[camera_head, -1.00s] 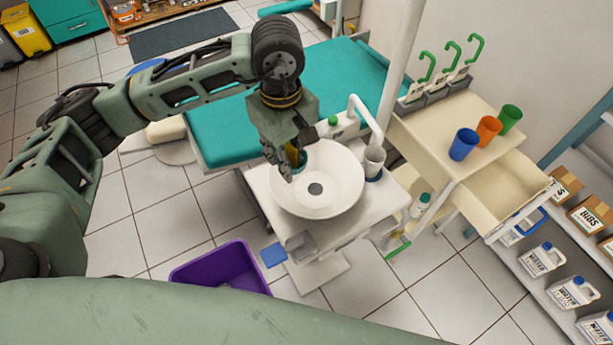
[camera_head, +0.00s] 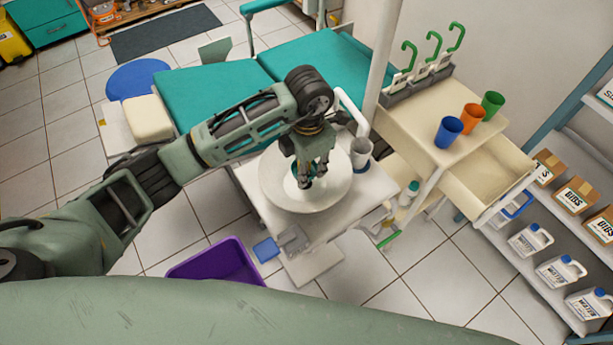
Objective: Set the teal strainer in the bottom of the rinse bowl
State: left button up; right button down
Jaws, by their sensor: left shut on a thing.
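The white rinse bowl (camera_head: 277,192) stands on the pale unit in the middle of the view. My left gripper (camera_head: 307,183) points down inside the bowl's outline, over its middle. It is shut on the teal strainer (camera_head: 318,170), of which only small teal bits show between and beside the fingers. The fingers hide the bowl's drain, and I cannot tell whether the strainer touches the bowl's bottom. My right gripper is not in view.
Blue (camera_head: 448,132), orange (camera_head: 472,118) and green cups (camera_head: 492,106) stand on the cream cart. A purple bin (camera_head: 218,263) is on the floor at front left.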

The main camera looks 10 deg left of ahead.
pick_arm(q)
notch_tip(320, 180, down, 4)
jog(key=shift+f, duration=0.35)
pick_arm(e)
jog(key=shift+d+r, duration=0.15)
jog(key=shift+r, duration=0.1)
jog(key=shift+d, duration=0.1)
pick_arm(q)
jog(key=shift+f, duration=0.15)
jog(key=o, duration=0.9)
jog(key=shift+c, duration=0.2)
jog(key=shift+o, duration=0.2)
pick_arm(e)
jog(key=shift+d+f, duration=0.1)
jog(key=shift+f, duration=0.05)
pick_arm(q)
jog(key=shift+r, duration=0.35)
notch_tip(320, 180, up, 12)
jog(key=b, duration=0.1)
jog(key=shift+f, duration=0.15)
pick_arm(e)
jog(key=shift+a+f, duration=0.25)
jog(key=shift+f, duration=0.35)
